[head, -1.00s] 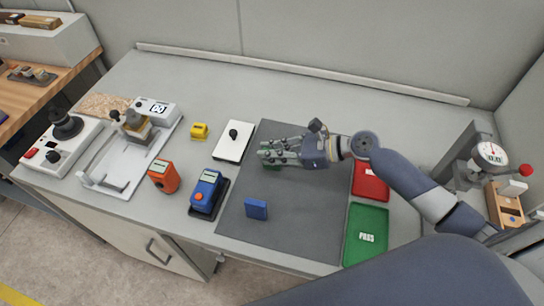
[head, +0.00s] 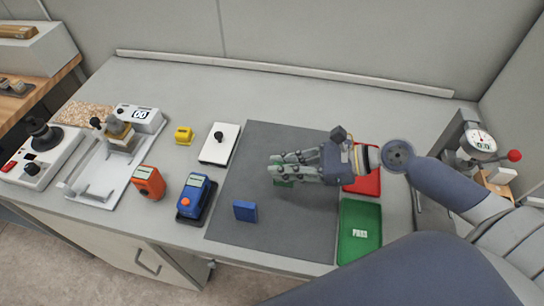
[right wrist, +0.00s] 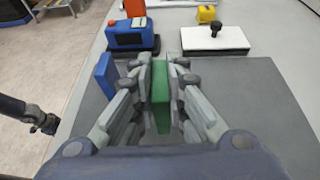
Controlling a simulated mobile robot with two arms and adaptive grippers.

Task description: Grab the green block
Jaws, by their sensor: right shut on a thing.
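The green block (right wrist: 160,96) stands between the fingers of my right gripper (right wrist: 160,85) in the right wrist view, with the fingers shut on it. In the head view only a small part of the green block (head: 284,184) shows below the fingers of my right gripper (head: 276,170), over the dark grey mat (head: 290,225). Whether the block touches the mat I cannot tell. A blue block (head: 245,211) stands apart on the mat, nearer the front; it also shows left of the fingers in the right wrist view (right wrist: 106,75).
A green tray (head: 360,245) and a red tray (head: 368,184) lie right of the mat. A blue device (head: 194,196), an orange device (head: 149,182), a white plate with a black knob (head: 215,150) and a yellow item (head: 184,136) stand left. A dial gauge (head: 481,141) stands far right.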

